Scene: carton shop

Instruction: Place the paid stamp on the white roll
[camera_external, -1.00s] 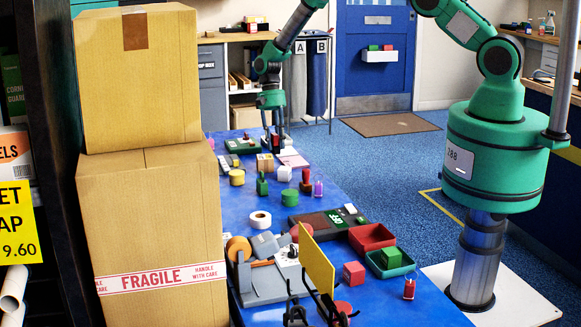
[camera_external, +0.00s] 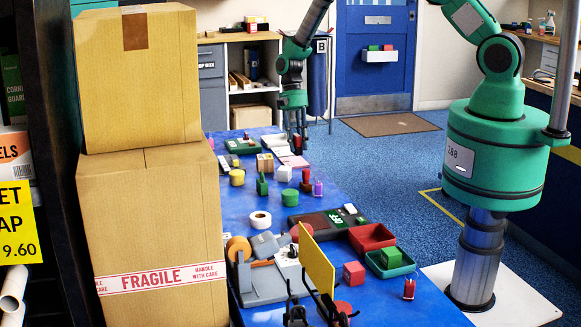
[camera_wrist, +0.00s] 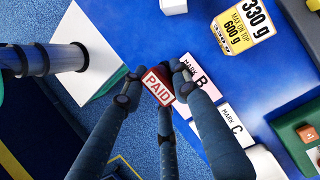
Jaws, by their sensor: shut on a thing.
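The paid stamp (camera_wrist: 158,86) has a red end with a white label reading PAID. My gripper (camera_wrist: 153,84) is shut on it in the wrist view, with fingers on both sides. In the external view my gripper (camera_external: 297,132) is at the far end of the blue table, with the small reddish stamp (camera_external: 297,145) between its fingers. The white roll (camera_external: 260,219) lies flat, with a dark hole in its middle. It is much nearer the camera than my gripper, to its lower left. I cannot make out the roll in the wrist view.
Mark cards B (camera_wrist: 203,75) and C (camera_wrist: 234,128) lie beside the fingers in the wrist view. Between gripper and roll are a yellow roll (camera_external: 237,178), a green stamp (camera_external: 262,185) and a white cube (camera_external: 285,173). Tall cartons (camera_external: 150,215) stand left of the table.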

